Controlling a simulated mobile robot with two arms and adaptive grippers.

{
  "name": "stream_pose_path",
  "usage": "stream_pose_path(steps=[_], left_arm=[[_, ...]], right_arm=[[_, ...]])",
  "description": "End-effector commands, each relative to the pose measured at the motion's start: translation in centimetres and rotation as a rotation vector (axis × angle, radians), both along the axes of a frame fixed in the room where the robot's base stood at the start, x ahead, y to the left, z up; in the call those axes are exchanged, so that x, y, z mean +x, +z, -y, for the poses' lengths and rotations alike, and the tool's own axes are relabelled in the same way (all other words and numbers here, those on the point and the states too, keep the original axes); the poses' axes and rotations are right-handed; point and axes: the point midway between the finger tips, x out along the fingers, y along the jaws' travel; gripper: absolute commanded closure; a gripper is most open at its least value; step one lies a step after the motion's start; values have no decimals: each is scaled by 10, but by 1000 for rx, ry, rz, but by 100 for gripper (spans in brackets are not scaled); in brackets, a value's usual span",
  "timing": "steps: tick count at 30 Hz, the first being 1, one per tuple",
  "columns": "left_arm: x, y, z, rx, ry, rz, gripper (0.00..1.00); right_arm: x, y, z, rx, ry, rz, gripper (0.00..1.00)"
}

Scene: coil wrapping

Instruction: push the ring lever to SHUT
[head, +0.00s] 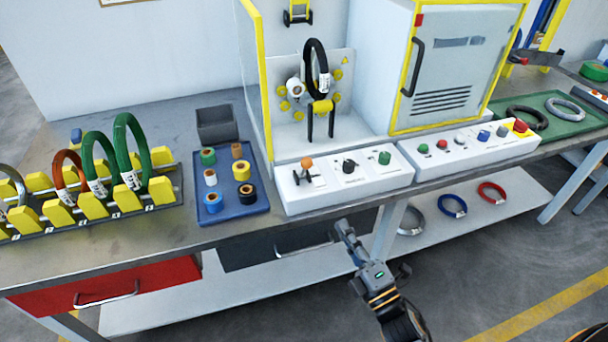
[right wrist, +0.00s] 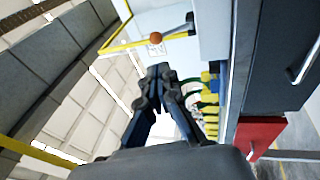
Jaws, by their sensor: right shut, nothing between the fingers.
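The lever with an orange ball knob (head: 306,164) stands on the left end of the white control panel (head: 345,198) in the head view. Its label is too small to read. The orange ball also shows in the right wrist view (right wrist: 156,38), beyond my fingertips. My right gripper (head: 342,226) is shut and empty. It is in front of the panel's front edge, below and to the right of the lever, apart from it. The fingers meet in the right wrist view (right wrist: 160,72). My left gripper is not in view.
A black coil (head: 316,68) stands in the yellow-framed machine behind the panel. A blue tray (head: 232,207) with tape rolls lies left of the panel. A black selector knob (head: 349,166) and a green button (head: 385,158) sit right of the lever. A second button panel (head: 478,144) is further right.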

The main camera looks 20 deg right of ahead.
Motion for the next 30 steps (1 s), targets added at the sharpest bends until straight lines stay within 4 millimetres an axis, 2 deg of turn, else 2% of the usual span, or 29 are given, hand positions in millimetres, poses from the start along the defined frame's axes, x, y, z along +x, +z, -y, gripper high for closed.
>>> stream_pose_path(steps=[3, 11, 16, 20, 30], left_arm=[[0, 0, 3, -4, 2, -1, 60], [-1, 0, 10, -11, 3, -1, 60], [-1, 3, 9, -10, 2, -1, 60], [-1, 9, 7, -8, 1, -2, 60], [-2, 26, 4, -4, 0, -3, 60]], right_arm=[[-1, 8, 0, -21, -1, 24, 100], [-1, 8, 0, -20, -1, 22, 100], [8, 12, -2, -18, 0, 23, 100], [28, 20, -6, -18, 0, 25, 100], [96, 39, -20, -18, 0, 23, 100]])
